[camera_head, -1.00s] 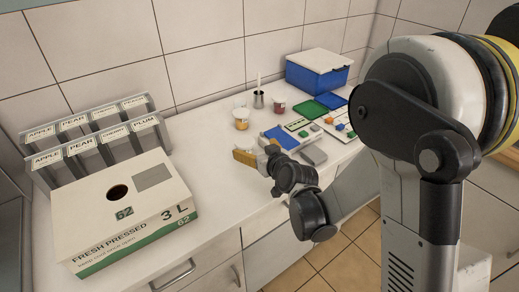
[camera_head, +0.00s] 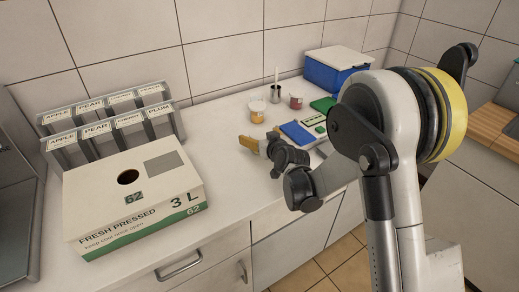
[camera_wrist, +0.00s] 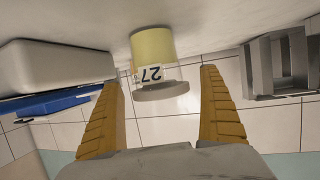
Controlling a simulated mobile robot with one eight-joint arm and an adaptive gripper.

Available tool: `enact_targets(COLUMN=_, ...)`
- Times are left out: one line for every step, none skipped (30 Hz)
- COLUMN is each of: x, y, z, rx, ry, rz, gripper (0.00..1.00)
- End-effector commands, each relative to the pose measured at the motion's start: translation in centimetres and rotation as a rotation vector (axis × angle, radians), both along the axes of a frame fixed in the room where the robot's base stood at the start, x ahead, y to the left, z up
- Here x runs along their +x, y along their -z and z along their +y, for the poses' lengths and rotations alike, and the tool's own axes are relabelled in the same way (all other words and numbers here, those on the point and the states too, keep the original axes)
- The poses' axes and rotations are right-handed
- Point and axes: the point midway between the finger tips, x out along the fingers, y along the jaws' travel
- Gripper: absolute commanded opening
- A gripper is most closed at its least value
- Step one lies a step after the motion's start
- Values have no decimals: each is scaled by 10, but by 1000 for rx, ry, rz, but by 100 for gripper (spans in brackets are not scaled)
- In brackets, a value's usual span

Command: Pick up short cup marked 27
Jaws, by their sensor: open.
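The short cup marked 27 (camera_wrist: 152,62) shows upside down in the wrist view, with yellow contents, a clear rim and a white label. It stands on the counter. In the head view, a short cup with orange-yellow contents (camera_head: 257,112) appears to be this one. My gripper (camera_wrist: 160,76) is open; its two yellow fingers point toward the cup, which appears between the fingertips in the picture. No contact shows. In the head view my gripper (camera_head: 249,143) is low over the counter, nearer the front edge than the cup.
A red cup (camera_head: 296,101) and a metal holder (camera_head: 276,94) stand behind right of the yellow cup. A blue pad (camera_head: 297,132) lies to the right. A juice box (camera_head: 133,195) and labelled rack (camera_head: 112,125) stand left. Counter between box and cup is clear.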

Motion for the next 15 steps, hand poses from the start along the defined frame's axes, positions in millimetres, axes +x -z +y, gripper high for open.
enact_targets(x=1, y=0, z=1, rx=0, ry=0, rz=0, gripper=91)
enact_targets(x=1, y=0, z=0, rx=0, ry=0, rz=0, gripper=91)
enact_targets(x=1, y=0, z=0, rx=0, ry=0, rz=0, gripper=91)
enact_targets(x=1, y=-1, z=0, rx=0, ry=0, rz=0, gripper=91)
enact_targets(x=1, y=-1, z=0, rx=0, ry=0, rz=0, gripper=91)
enact_targets(x=0, y=-1, z=0, rx=0, ry=0, rz=0, gripper=85)
enact_targets(x=0, y=-1, z=0, rx=0, ry=0, rz=0, gripper=76)
enact_targets(x=0, y=-1, z=0, rx=0, ry=0, rz=0, gripper=67)
enact_targets(x=0, y=-1, z=0, rx=0, ry=0, rz=0, gripper=54)
enact_targets(x=0, y=-1, z=0, rx=0, ry=0, rz=0, gripper=45)
enact_targets(x=0, y=-1, z=0, rx=0, ry=0, rz=0, gripper=36)
enact_targets(x=0, y=-1, z=0, rx=0, ry=0, rz=0, gripper=30)
enact_targets(x=0, y=-1, z=0, rx=0, ry=0, rz=0, gripper=30)
enact_targets(x=0, y=-1, z=0, rx=0, ry=0, rz=0, gripper=30)
enact_targets(x=0, y=-1, z=0, rx=0, ry=0, rz=0, gripper=30)
